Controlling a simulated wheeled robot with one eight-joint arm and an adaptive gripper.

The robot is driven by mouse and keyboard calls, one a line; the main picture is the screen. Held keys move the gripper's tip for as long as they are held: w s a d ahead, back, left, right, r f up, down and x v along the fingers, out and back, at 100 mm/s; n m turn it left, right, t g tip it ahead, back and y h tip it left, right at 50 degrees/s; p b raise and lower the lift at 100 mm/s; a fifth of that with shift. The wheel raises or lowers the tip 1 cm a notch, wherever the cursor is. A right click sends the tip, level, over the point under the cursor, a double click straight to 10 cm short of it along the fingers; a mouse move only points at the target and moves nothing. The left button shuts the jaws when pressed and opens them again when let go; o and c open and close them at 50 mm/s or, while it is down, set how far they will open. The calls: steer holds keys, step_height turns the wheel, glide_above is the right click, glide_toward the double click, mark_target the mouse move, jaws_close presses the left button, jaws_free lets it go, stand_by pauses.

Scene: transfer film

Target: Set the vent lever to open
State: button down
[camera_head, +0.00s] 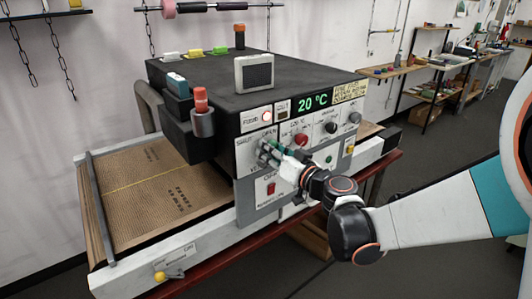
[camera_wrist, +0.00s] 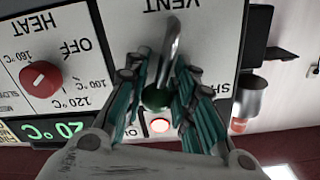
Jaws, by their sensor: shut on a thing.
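The vent lever (camera_wrist: 172,42) is a bent metal rod with a dark green ball knob (camera_wrist: 157,97). In the wrist view it stands on a white plate marked VENT, seen upside down. Its knob end points toward the lit button, between the plate's sides. The start of SHUT shows to the right; the opposite label is hidden by my fingers. My gripper (camera_wrist: 160,88) has its teal fingers on both sides of the knob and is shut on it. In the head view my gripper (camera_head: 270,152) is at the machine's front panel and hides the lever.
A red heat knob (camera_wrist: 40,78) is beside the vent plate. A lit button (camera_head: 266,116) and a green 20 °C display (camera_head: 312,102) are above. A red-capped holder (camera_head: 202,118) juts out at left. The conveyor belt (camera_head: 150,195) runs out at left.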

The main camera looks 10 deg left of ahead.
steer(key=shift+w+d+f+m, duration=0.25)
steer(key=shift+w+d+m, duration=0.1)
steer(key=shift+m, duration=0.55)
steer(key=c, duration=1.3)
jaws_free()
steer(key=shift+c, duration=0.2)
steer(key=v, duration=1.2)
